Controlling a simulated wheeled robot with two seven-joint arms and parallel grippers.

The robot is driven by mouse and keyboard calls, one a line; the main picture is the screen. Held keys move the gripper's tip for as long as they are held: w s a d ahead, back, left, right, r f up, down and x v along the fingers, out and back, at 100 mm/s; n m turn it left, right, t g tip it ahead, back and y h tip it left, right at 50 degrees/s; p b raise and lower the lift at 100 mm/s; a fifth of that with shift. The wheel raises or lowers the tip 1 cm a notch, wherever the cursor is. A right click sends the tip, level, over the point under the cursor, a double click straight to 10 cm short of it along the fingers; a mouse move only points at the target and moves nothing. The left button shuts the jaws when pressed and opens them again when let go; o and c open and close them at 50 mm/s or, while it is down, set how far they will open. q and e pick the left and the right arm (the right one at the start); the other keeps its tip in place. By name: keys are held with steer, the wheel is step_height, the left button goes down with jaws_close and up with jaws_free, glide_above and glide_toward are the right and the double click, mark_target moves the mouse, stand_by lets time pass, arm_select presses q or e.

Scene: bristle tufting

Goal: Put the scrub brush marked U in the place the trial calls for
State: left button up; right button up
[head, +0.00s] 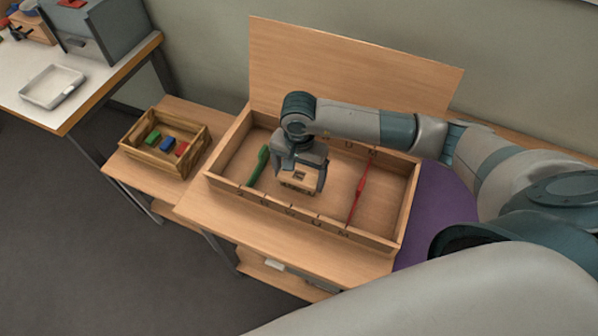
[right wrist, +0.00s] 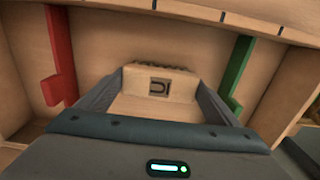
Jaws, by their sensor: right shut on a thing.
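The scrub brush marked U (right wrist: 158,84) is a pale wooden block with a dark row of bristles at its far edge; its U mark shows in the right wrist view. In the head view the brush (head: 299,181) is inside the wooden box (head: 225,182), between a green divider (head: 258,166) and a red divider (head: 359,190). My right gripper (head: 301,180) is shut on the brush, with a finger at each side. I cannot tell whether the brush touches the box floor. My left gripper is not in view.
Dark letters mark the box's front and back walls. A small crate (head: 140,154) with red, green and blue blocks stands to the left. A white tray (head: 52,86) lies on the far-left table. A tall wooden panel (head: 340,70) rises behind the box.

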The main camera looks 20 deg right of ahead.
mark_target(299, 175)
steer(key=shift+f, duration=0.15)
steer(key=o, duration=1.1)
steer(key=shift+r, duration=0.25)
step_height(299, 175, up, 12)
steer(key=b, duration=0.4)
